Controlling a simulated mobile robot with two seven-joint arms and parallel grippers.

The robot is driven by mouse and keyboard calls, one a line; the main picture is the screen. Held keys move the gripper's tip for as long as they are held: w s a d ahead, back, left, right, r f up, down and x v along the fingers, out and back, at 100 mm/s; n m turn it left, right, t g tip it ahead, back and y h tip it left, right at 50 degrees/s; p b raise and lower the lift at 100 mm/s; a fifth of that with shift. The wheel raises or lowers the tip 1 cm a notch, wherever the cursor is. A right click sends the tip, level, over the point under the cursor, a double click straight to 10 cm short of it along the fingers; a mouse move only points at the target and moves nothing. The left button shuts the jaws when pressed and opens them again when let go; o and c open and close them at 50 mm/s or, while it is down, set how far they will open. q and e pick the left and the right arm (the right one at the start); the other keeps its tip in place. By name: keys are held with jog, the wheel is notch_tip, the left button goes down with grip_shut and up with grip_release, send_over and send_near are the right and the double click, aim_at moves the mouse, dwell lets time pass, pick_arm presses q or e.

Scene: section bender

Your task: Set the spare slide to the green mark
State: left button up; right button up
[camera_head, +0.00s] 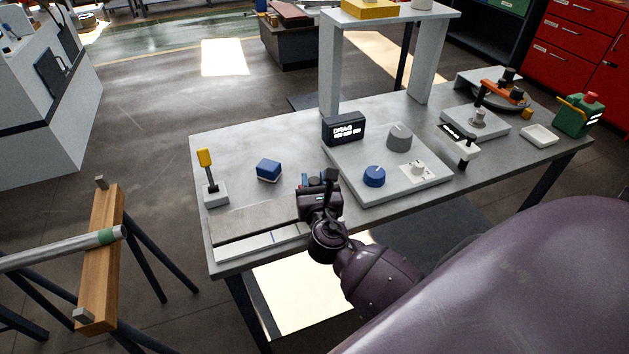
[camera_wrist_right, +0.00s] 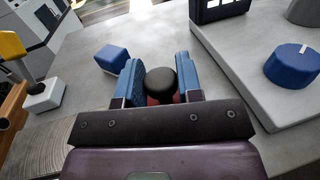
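The long flat slide unit (camera_head: 258,226) lies along the near left table edge, with a pale strip (camera_head: 255,246) that has a dark blue line on it. My right gripper (camera_head: 318,182) is low over the unit's right end. In the right wrist view its blue fingers (camera_wrist_right: 159,78) stand on both sides of a round black knob (camera_wrist_right: 161,83) with red below it. Both fingers look to touch the knob. The knob's base is hidden by the gripper. My left gripper is not in view.
A blue block (camera_head: 269,170) and a yellow-tipped lever (camera_head: 206,175) stand behind the unit. A grey panel (camera_head: 375,193) with knobs and a black display (camera_head: 343,129) are right of my gripper. A pipe (camera_head: 60,248) with a green band rests on a wooden stand at left.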

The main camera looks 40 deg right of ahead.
grip_shut()
jog(key=a, duration=0.2)
jog(key=w+a+p, duration=0.1)
jog(key=a, duration=0.3)
jog(key=shift+w+a, duration=0.3)
jog(key=shift+d, duration=0.1)
jog(key=shift+o, duration=2)
grip_release()
jog(key=shift+o, duration=0.7)
jog(key=shift+s, duration=0.1)
